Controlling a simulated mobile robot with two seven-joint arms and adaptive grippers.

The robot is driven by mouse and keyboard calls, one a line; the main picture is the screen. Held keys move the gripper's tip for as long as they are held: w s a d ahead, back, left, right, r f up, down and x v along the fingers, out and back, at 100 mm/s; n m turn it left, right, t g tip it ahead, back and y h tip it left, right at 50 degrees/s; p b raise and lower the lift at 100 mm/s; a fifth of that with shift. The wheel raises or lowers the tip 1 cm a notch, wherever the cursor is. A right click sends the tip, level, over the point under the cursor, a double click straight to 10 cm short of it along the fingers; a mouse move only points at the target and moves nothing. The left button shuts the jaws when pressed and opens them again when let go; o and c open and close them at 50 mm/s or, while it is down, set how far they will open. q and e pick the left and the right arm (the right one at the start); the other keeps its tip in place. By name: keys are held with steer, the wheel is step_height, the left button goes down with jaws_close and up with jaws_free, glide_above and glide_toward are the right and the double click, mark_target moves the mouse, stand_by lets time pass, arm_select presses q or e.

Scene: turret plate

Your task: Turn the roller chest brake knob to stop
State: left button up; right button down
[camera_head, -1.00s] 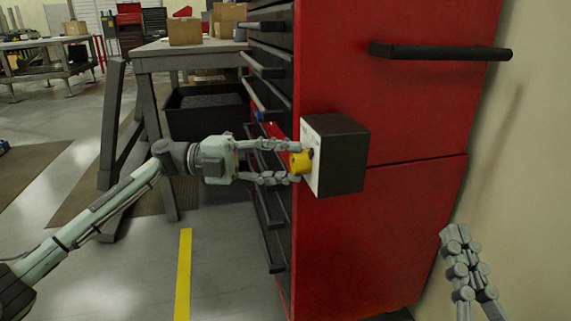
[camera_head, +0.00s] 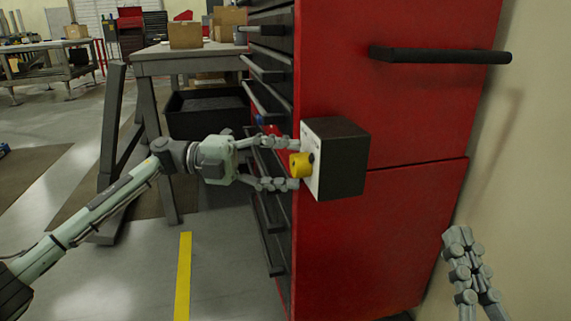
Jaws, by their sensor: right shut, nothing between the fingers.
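The red roller chest (camera_head: 400,235) stands in the middle right. A dark box with a pale front plate (camera_head: 338,158) is fixed to its side. The yellow brake knob (camera_head: 298,166) sticks out from the plate toward the left. My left gripper (camera_head: 296,164) is open, with one finger above the knob and one below it. I cannot tell whether either finger touches the knob. The knob's markings are too small to read. My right gripper (camera_head: 455,234) is shut and empty at the lower right, apart from the box.
A black handle bar (camera_head: 440,54) juts from the chest above the box. Dark drawers with handles line the chest's left face. A grey workbench (camera_head: 190,58) with cardboard boxes stands behind my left arm. A pale wall (camera_head: 525,200) closes the right side.

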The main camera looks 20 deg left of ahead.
arm_select(q)
steer(key=v, duration=1.2)
stand_by(0.4)
